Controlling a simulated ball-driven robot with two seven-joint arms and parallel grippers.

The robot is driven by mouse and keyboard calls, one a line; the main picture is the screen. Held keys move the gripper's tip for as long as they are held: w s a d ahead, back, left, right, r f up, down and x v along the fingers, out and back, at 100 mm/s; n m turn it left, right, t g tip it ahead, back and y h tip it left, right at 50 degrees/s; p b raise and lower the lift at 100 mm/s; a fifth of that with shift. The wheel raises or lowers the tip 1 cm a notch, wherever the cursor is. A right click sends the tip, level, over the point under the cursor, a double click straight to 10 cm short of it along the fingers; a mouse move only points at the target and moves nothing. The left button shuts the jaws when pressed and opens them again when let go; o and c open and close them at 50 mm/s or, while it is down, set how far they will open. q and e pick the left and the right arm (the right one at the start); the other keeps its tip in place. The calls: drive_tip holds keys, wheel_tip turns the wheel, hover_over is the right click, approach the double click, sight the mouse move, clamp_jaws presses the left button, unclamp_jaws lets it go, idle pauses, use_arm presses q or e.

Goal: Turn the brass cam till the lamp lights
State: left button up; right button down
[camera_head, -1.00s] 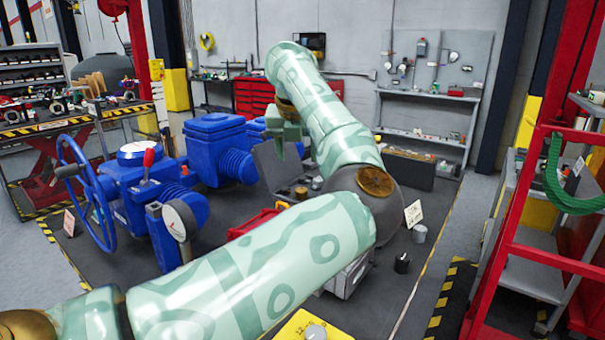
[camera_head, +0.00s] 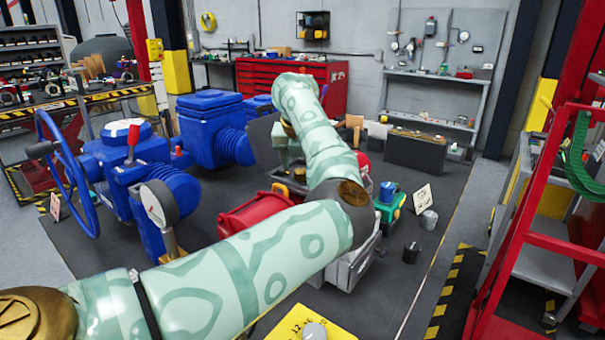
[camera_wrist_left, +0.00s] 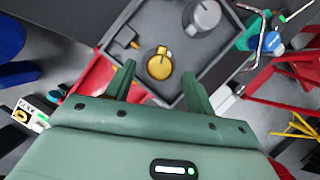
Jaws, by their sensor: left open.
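The brass cam (camera_wrist_left: 159,63) is a round, gold-coloured piece with a small raised part on top. It sits inside an open grey box (camera_wrist_left: 205,62) in the left wrist view. My left gripper (camera_wrist_left: 160,78) is open. Its two fingers stand on either side of the cam in that view, with a gap to each; I cannot tell the height between them. In the head view my left gripper (camera_head: 284,160) points down over the box, and my own arm hides much of it. I cannot make out a lit lamp. My right gripper is not in view.
Inside the box are a small dark block with a brass tip (camera_wrist_left: 127,39) and a grey round knob (camera_wrist_left: 202,14). A red case (camera_head: 252,213) lies beside the box. A blue valve body with a handwheel (camera_head: 70,175) stands at the left.

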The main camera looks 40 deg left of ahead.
use_arm(q)
drive_tip(key=shift+x, duration=1.15)
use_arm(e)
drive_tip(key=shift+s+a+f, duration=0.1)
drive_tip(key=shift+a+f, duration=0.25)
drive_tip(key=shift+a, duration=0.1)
use_arm(q)
drive_tip(key=shift+c, duration=0.3)
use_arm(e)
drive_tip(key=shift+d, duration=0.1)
use_arm(q)
drive_tip(key=c, duration=0.9)
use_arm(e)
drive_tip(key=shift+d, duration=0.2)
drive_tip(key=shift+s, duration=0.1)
